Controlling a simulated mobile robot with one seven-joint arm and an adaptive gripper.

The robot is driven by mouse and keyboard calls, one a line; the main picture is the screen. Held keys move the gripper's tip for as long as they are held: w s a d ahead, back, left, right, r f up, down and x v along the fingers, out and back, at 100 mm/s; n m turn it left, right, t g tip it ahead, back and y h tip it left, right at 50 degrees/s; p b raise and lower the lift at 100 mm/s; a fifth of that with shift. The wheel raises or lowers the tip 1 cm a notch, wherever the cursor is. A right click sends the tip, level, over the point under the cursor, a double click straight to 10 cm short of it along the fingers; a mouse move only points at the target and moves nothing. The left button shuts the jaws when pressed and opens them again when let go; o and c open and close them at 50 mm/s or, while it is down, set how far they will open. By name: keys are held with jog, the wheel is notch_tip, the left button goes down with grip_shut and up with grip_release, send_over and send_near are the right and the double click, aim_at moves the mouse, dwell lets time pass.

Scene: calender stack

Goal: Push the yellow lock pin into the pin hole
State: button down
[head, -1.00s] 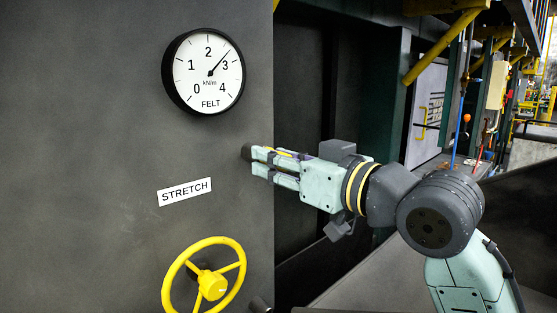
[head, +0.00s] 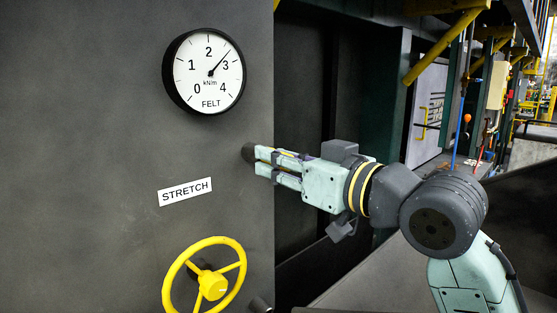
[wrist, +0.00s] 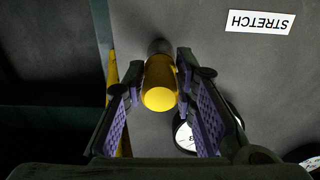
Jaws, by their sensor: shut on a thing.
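The yellow lock pin (wrist: 160,86) is between my fingertips in the wrist view, its rounded near end toward the camera. Its far end meets a dark round boss (wrist: 160,46) on the grey panel. I cannot tell how deep it sits, and the hole itself is hidden. In the head view the dark boss (head: 248,152) shows just left of my fingertips, near the panel's right edge. My gripper (head: 264,161) points left at it, shut on the pin. The fingers mostly hide the pin there. The purple finger pads (wrist: 206,112) flank it in the wrist view.
A round FELT gauge (head: 204,71) is above left of the boss, its needle between 2 and 3. A STRETCH label (head: 185,192) and a yellow handwheel (head: 204,275) are below. Right of the grey panel (head: 80,150) is a dark recess (head: 300,80).

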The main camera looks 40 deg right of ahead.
jog(key=shift+s+d, duration=0.15)
jog(key=shift+s, duration=1.3)
jog(key=shift+s+d, duration=0.1)
jog(key=shift+s, duration=1.35)
jog(key=shift+b, duration=0.3)
